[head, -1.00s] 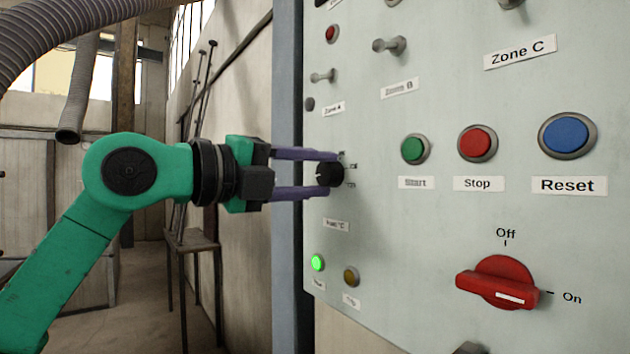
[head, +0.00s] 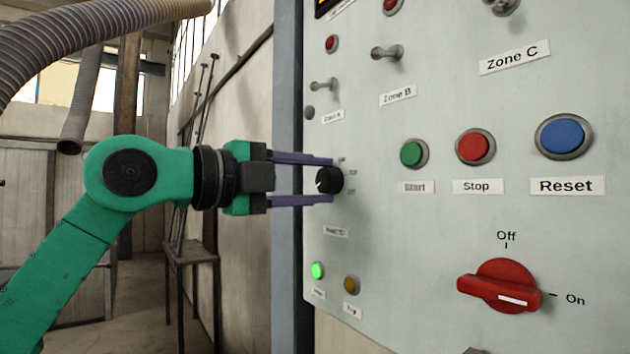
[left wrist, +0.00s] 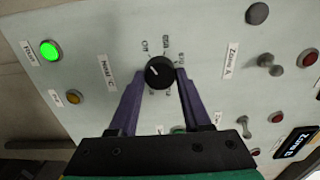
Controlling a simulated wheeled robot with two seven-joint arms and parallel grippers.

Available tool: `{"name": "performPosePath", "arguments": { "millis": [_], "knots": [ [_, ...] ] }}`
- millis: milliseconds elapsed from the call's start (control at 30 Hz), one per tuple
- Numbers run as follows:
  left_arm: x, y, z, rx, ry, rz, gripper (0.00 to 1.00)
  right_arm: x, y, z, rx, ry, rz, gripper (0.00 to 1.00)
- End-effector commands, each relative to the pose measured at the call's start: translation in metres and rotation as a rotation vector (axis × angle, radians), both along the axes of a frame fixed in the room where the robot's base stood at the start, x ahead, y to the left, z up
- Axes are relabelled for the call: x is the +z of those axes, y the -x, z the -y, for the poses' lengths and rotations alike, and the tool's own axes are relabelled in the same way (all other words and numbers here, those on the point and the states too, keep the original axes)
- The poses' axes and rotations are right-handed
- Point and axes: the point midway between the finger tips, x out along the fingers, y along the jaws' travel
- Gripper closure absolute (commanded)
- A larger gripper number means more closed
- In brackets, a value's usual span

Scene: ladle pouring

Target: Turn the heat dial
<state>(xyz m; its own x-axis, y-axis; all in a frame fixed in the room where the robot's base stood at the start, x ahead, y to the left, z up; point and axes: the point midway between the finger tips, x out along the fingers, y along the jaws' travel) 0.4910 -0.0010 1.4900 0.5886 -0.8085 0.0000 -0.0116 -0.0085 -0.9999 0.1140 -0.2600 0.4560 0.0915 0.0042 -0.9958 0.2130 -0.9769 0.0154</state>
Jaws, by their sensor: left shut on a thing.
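The heat dial (head: 329,181) is a small black round knob with a white pointer line, low on the left side of the pale control panel. In the left wrist view the dial (left wrist: 159,72) shows its pointer towards the upper left, with small setting labels around it. My left gripper (head: 331,179) reaches in from the left, its purple fingers one above and one below the dial. It is shut on the dial. In the left wrist view the fingertips (left wrist: 160,74) lie on either side of the knob. My right gripper is not in view.
A lit green lamp (head: 317,271) and a yellow lamp (head: 351,285) sit below the dial. Start (head: 412,154), Stop (head: 475,147) and Reset (head: 564,136) buttons and a red rotary switch (head: 500,286) are to the right. Toggle switches (head: 387,54) are above.

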Motion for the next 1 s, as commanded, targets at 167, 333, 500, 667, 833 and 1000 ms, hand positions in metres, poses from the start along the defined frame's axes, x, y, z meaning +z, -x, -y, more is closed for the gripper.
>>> {"name": "performPosePath", "arguments": {
  "millis": [167, 333, 500, 667, 833, 1000],
  "knots": [
    [0.000, 0.000, 0.000, -0.001, 0.003, -0.002, 0.25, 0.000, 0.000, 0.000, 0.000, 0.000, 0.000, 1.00],
    [0.000, 0.000, 0.000, -0.001, 0.002, -0.001, 0.22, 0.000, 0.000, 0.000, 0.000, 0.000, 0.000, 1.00],
    [-0.001, 0.001, -0.001, -0.001, 0.001, 0.000, 0.22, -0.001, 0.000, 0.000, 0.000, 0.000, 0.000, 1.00],
    [-0.004, 0.013, -0.020, 0.002, 0.002, 0.000, 0.22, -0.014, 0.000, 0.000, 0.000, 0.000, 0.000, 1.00],
    [-0.006, 0.042, -0.061, 0.004, 0.003, 0.002, 0.22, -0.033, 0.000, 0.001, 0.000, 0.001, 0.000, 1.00],
    [-0.004, 0.071, -0.098, 0.002, 0.003, 0.002, 0.22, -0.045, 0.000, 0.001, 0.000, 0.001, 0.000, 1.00]
  ]
}}
